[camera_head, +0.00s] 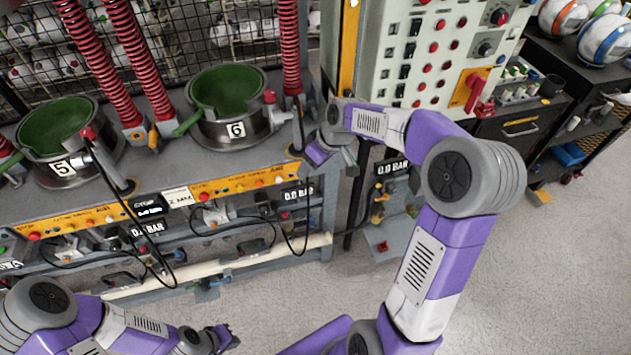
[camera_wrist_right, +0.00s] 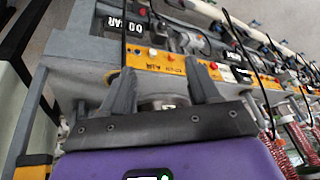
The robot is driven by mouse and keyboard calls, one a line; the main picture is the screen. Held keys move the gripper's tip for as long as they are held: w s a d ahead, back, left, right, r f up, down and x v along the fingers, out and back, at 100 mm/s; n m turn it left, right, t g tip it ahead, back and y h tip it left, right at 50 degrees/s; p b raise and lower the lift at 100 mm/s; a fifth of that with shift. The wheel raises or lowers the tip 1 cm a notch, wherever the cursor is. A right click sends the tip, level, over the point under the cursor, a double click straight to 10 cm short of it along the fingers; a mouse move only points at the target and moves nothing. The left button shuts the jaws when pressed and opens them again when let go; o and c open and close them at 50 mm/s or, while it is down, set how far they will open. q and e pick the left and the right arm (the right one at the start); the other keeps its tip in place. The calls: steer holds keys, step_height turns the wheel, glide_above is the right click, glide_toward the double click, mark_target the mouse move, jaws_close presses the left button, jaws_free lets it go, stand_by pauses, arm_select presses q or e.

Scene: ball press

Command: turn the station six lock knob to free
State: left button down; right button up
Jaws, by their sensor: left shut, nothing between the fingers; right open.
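Station six is the round steel mould with a green inside and a "6" label (camera_head: 236,129), on the bench. A red knob (camera_head: 270,96) sits at the mould's right rim; I cannot tell whether it is the lock knob. My right gripper (camera_head: 318,153) is at the bench's right front corner, right of the mould; its fingers are hard to make out there. In the right wrist view the right gripper (camera_wrist_right: 163,88) is open and empty, above the orange control strip (camera_wrist_right: 170,66). My left gripper (camera_head: 222,338) is shut and empty, low in front of the bench.
Station five's mould (camera_head: 58,168) stands to the left. Red springs (camera_head: 135,55) rise behind the moulds. Black cables hang across the bench front. A control cabinet (camera_head: 420,60) with several buttons stands at the right back. Open floor (camera_head: 560,270) lies at the right.

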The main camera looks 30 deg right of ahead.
steer(key=shift+s+a+f, duration=0.1)
steer(key=shift+a+f, duration=0.15)
steer(key=shift+f, duration=0.4)
steer(key=shift+s+a+f, duration=0.1)
steer(key=shift+a+f, duration=0.1)
steer(key=shift+f, duration=0.45)
